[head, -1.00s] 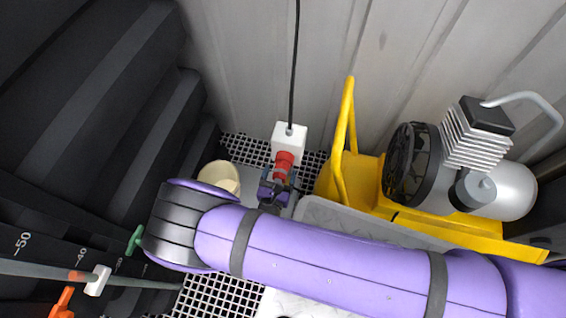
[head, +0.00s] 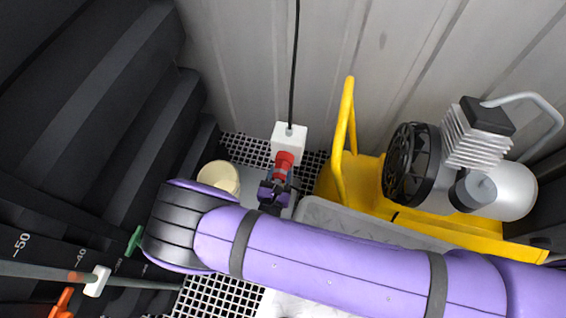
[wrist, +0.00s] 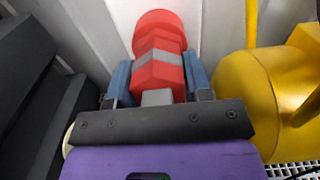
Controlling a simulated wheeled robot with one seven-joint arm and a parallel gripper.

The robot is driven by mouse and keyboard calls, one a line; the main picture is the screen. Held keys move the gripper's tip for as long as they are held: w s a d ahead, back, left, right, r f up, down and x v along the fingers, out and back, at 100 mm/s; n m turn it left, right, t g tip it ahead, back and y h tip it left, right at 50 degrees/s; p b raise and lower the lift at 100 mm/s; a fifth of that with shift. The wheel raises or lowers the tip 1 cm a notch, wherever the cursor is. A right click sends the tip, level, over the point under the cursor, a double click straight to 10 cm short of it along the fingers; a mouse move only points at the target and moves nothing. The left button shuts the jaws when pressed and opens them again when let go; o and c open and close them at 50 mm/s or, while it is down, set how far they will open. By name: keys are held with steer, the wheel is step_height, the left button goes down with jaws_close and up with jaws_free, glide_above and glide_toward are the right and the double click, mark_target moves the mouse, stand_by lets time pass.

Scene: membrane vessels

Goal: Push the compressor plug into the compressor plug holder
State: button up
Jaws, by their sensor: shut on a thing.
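The compressor plug (head: 284,160) is red and sits at the front of a white box, the compressor plug holder (head: 289,139), against the corrugated wall. My gripper (head: 277,182) is shut on the plug. In the wrist view the red plug (wrist: 158,62) with a grey band lies between the two blue fingers of my gripper (wrist: 160,82). Its far end points toward the wall. The plug appears to touch or overlap the holder in the head view, but how deep it sits cannot be told. The holder is not clearly visible in the wrist view.
A yellow-framed compressor (head: 440,170) stands to the right, its yellow handle (head: 346,125) close to the holder. A cream cylinder (head: 218,177) is left of my gripper. Dark stepped walls (head: 100,110) fill the left. A black cable (head: 294,60) rises from the holder.

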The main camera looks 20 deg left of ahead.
steer(key=shift+d+r, duration=0.2)
steer(key=shift+d, duration=0.1)
steer(key=shift+s, duration=0.1)
jaws_close()
steer(key=shift+s+d, duration=0.1)
steer(key=shift+s, duration=2.15)
steer(key=shift+f, duration=0.1)
